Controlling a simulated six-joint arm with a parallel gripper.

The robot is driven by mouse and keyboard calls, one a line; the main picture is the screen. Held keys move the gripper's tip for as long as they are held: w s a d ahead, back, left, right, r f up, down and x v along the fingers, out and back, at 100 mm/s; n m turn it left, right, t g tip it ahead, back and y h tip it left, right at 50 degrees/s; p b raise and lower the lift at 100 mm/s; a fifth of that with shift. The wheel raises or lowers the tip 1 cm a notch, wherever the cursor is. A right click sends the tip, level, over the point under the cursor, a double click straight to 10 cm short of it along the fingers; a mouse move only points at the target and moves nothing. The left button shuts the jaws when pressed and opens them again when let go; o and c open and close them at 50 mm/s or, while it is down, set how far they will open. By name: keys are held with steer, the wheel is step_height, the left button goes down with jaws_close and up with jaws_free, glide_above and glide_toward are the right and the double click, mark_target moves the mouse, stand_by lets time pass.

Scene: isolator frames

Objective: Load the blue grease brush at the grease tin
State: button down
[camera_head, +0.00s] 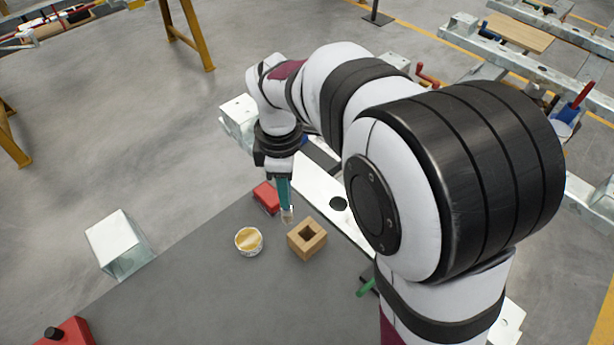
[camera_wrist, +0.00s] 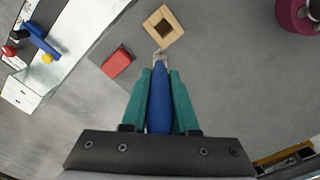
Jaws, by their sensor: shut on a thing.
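My gripper (camera_head: 285,203) points down above the grey table, with its teal fingers shut on the blue grease brush. In the wrist view the brush's blue handle (camera_wrist: 159,105) lies between the two fingers (camera_wrist: 160,74), and its pale tip sticks out past them. In the head view only the brush tip (camera_head: 287,216) shows clearly below the fingers. The grease tin (camera_head: 249,241) is a small round pale tin with yellowish contents. It stands on the table to the lower left of the brush tip in the head view, apart from it.
A wooden block with a square hole (camera_head: 307,239) stands close to the brush tip; it also shows in the wrist view (camera_wrist: 151,22). A red block (camera_head: 265,198) lies nearby. A green handle (camera_head: 367,288) and a red box (camera_head: 68,333) are farther off. The table left of the tin is clear.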

steer(key=s+a, duration=0.1)
steer(key=a, duration=0.8)
step_height(320, 180, down, 7)
steer(key=shift+a+r, duration=0.2)
steer(key=shift+f, duration=0.55)
stand_by(1.3)
step_height(320, 180, up, 7)
stand_by(0.6)
steer(key=shift+d, duration=0.1)
stand_by(0.4)
